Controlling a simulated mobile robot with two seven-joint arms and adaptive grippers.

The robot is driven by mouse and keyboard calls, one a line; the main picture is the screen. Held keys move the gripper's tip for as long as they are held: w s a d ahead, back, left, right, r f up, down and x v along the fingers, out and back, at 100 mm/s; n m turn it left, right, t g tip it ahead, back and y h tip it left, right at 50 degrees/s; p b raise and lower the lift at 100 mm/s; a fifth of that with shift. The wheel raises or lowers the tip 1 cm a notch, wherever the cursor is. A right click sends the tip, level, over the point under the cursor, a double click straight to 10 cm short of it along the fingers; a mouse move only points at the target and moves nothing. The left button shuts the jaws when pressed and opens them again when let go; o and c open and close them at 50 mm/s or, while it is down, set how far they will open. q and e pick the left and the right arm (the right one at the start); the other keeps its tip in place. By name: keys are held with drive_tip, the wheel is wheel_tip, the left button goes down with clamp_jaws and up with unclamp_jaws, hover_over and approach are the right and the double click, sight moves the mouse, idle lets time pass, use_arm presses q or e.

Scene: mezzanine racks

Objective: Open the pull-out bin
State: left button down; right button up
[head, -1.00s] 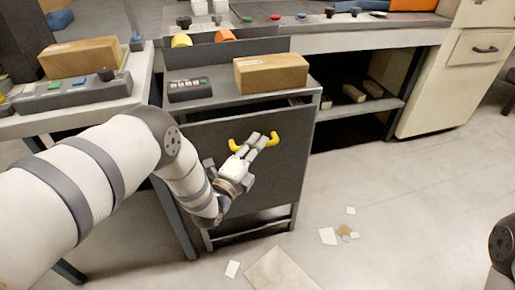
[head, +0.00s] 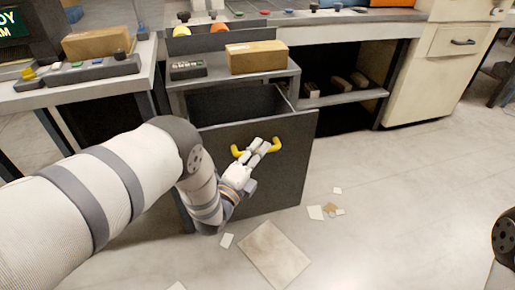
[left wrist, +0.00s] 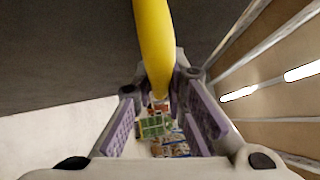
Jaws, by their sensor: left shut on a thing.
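The pull-out bin (head: 285,165) is a dark grey front with a yellow handle (head: 276,144), under a grey bench unit. It stands partly out, and its dark open inside shows behind the front's top edge. My left gripper (head: 260,150) is shut on the yellow handle near its middle. In the left wrist view the yellow handle (left wrist: 153,45) runs between the two purple-padded fingers (left wrist: 165,100). The gripper hides part of the handle. My right gripper is out of view; only a piece of my right arm shows at the right edge.
A cardboard box (head: 256,57) and a small button panel (head: 188,69) sit on the unit above the bin. A table (head: 75,105) stands at the left. Scraps of paper and a flat tan sheet (head: 273,254) lie on the floor. The floor to the right is open.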

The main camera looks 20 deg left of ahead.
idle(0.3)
use_arm(q)
drive_tip(key=c, duration=1.6)
unclamp_jaws()
drive_tip(key=v, duration=1.2)
drive_tip(key=shift+f, duration=0.1)
